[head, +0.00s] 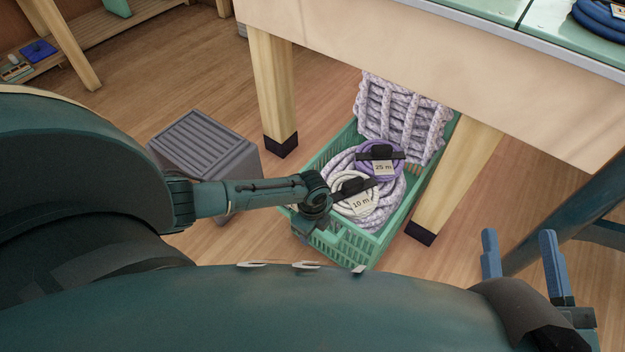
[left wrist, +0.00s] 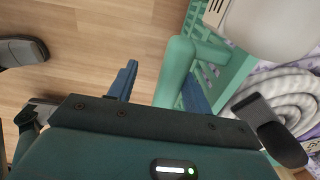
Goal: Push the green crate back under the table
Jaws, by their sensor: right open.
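The green crate (head: 345,243) stands on the floor between two table legs. Its back part is under the table and its near end sticks out. It holds coiled ropes tagged "25 m" (head: 384,167) and "10 m" (head: 361,203). My left gripper (head: 314,208) is at the crate's near left corner, its fingers mostly hidden in the head view. In the left wrist view its blue fingers (left wrist: 160,80) are apart, with the crate's green rim between them and a gap to the left finger. My right gripper (head: 522,262) is open and empty at the lower right.
A grey slatted box (head: 205,145) stands left of the crate. The wooden table (head: 420,60) has a left leg (head: 274,90) and a right leg (head: 455,185) close beside the crate. Blue coiled rope (head: 603,18) lies on the tabletop. Floor in front is largely hidden by my body.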

